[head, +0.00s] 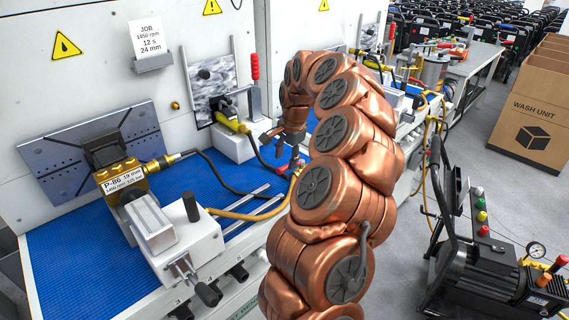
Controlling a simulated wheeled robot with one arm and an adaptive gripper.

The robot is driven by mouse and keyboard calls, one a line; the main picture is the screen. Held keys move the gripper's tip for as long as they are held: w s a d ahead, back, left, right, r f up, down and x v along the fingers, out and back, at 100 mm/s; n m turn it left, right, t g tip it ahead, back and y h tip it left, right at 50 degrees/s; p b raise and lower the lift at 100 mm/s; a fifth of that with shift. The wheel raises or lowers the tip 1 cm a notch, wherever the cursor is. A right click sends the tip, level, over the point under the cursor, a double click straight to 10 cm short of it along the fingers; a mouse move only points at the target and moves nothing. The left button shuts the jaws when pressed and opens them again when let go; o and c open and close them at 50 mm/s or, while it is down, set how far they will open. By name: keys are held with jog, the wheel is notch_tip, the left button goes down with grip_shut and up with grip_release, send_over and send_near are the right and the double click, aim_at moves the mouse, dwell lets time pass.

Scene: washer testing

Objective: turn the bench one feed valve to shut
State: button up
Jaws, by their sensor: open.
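My copper-coloured arm rises through the middle of the head view and bends down at its far end. My gripper (282,142) hangs there, small and dark, with its fingers pointing down and apart. It looks empty. A red fitting (283,177) sits just below it at the right end of the blue mat, with a yellow hose beside it. This looks like the feed valve, but my arm hides its right side. I cannot tell its handle angle or whether the fingers touch it.
The blue-matted bench (85,262) carries a clamped yellow pump (122,182) and a grey vise (175,240) at left. A red-handled lever clamp (255,85) stands behind my gripper. A black hose crosses the mat. A wheeled unit (480,270) and cardboard box (533,105) stand right.

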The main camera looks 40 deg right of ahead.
aim_at(284, 166)
jog(key=shift+w+f+p, duration=0.15)
jog(key=shift+w+f, duration=0.05)
jog(key=shift+f, duration=0.65)
jog(key=shift+w+f+p, duration=0.15)
jog(key=shift+f, duration=0.65)
grip_shut()
